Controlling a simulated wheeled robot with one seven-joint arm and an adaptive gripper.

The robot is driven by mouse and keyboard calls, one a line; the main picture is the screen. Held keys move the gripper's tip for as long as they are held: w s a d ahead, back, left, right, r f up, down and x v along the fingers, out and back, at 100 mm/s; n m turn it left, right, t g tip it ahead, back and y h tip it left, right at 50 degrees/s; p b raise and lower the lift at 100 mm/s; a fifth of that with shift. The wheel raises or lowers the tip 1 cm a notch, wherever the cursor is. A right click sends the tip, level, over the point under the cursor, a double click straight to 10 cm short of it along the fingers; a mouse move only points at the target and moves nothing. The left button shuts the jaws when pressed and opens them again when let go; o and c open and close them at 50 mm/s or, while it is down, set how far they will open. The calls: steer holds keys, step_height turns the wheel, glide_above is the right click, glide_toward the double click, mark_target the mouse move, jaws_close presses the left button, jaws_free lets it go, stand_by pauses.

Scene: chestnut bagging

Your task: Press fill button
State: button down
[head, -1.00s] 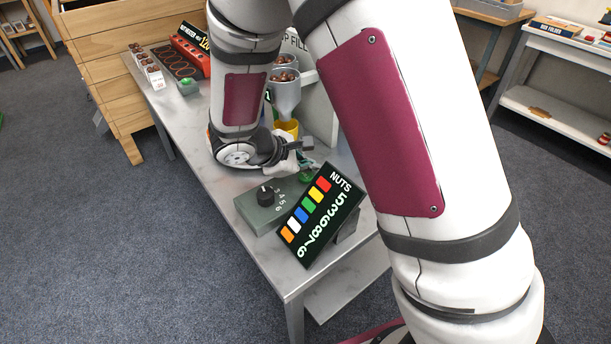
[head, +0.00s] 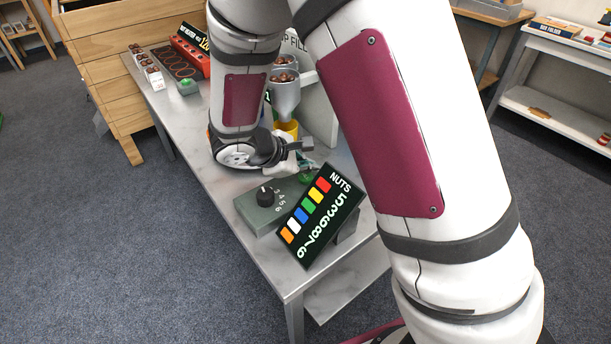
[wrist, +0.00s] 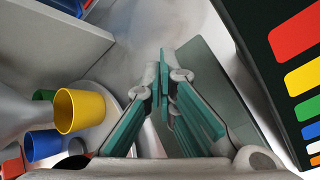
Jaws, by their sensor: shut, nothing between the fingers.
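The grey-green control box (head: 255,213) lies on the metal table, with a black dial (head: 265,195) and printed numbers on top. A green button (head: 306,179) shows at its far right end, partly covered by my gripper (head: 303,163). The gripper is low over that end, its fingers shut and empty. In the wrist view the teal-padded fingers (wrist: 163,78) meet over the edge of the box (wrist: 208,68). The button is hidden there, and I cannot tell whether the fingers touch it.
The tilted NUTS board (head: 322,213) with coloured squares stands close in front of the box. A grey funnel (head: 284,98) with chestnuts stands behind my gripper. The table's front left is clear.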

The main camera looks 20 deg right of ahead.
mark_target(308, 179)
steer(key=shift+f, duration=0.1)
steer(key=shift+f+b, duration=0.35)
steer(key=shift+b, duration=0.15)
steer(key=shift+f+b, duration=0.35)
steer(key=shift+b, duration=0.05)
stand_by(0.6)
stand_by(0.3)
steer(key=shift+r+p, duration=0.55)
steer(key=shift+r, duration=0.25)
steer(key=shift+r, duration=0.1)
steer(key=shift+r+p, duration=1.75)
steer(key=shift+r, duration=0.65)
steer(key=shift+r, duration=0.1)
